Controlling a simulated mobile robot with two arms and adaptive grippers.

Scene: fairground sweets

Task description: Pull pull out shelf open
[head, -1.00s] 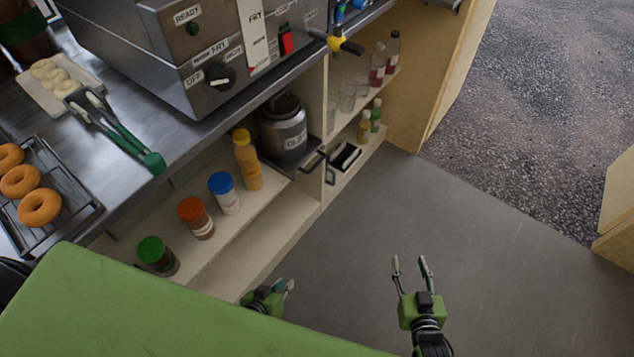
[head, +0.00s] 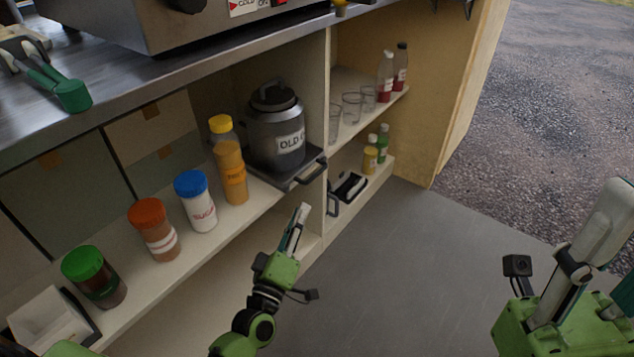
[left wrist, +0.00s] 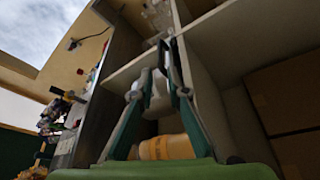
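The pull out shelf is a dark tray (head: 312,166) under a grey can marked "OLD O…" (head: 276,135), in the cabinet below the counter. Its dark handle sticks out at the front right corner. My left gripper (head: 300,226) is in front of the cabinet, below and apart from the handle, fingers pointing up. In the left wrist view its two fingers (left wrist: 154,66) stand apart with nothing held. My right gripper (head: 610,240) is large at the right edge, far from the shelf. One pale finger shows; the rest is cut off.
Jars with green (head: 92,278), orange (head: 154,229) and blue (head: 195,200) lids and a yellow-capped bottle (head: 230,165) line the shelf left of the can. A second dark handle (head: 333,201) is lower right. Glasses (head: 352,107) stand right. The floor (head: 400,270) is clear.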

